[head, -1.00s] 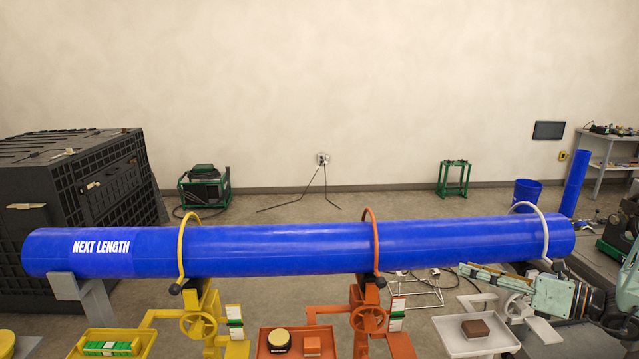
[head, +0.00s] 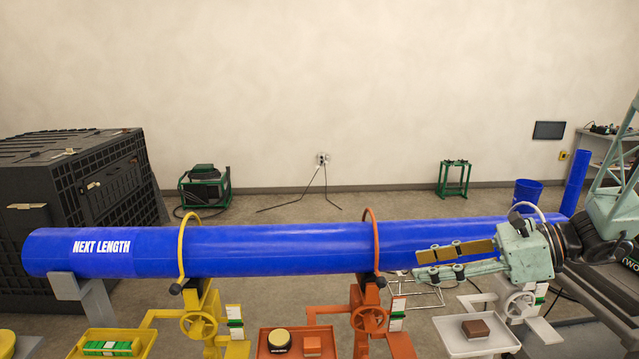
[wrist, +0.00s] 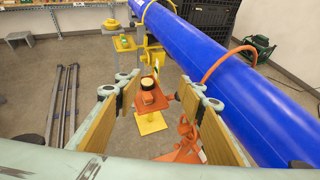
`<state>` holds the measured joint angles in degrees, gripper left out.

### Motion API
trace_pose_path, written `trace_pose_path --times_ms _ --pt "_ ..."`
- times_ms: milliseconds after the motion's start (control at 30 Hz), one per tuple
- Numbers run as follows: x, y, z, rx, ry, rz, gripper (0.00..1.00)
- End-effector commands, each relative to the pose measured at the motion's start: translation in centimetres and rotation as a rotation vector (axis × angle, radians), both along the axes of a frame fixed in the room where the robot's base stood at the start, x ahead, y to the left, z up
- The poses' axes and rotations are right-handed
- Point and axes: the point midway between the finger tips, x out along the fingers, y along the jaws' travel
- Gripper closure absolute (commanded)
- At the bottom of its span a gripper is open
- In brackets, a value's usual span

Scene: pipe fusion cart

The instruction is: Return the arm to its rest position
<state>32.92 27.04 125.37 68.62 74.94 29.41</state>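My gripper (head: 458,260) is in the head view at the right, in front of the right end of the blue pipe (head: 290,247) and pointing left. Its two tan-padded fingers stand apart with nothing between them. In the wrist view the open fingers (wrist: 150,105) flank a clear gap, with the blue pipe (wrist: 215,75) passing close on the right. My arm comes in from the right edge of the head view and hides part of the pipe's right end.
The pipe lies across yellow (head: 200,322), orange (head: 370,318) and white (head: 522,303) clamp stands. A yellow tray (head: 145,340), an orange tray (head: 265,345) and a white tray (head: 448,335) sit in front, holding small items. A black crate (head: 60,200) stands at left.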

Motion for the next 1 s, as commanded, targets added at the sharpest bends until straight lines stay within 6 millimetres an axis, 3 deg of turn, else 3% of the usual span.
trace_pose_path --times_ms 500,1000 --pt "-7.5 5.9 3.2 -0.226 -0.127 0.266 0.64" --pt "-14.9 9.1 5.0 -0.44 -0.264 0.515 0.64"
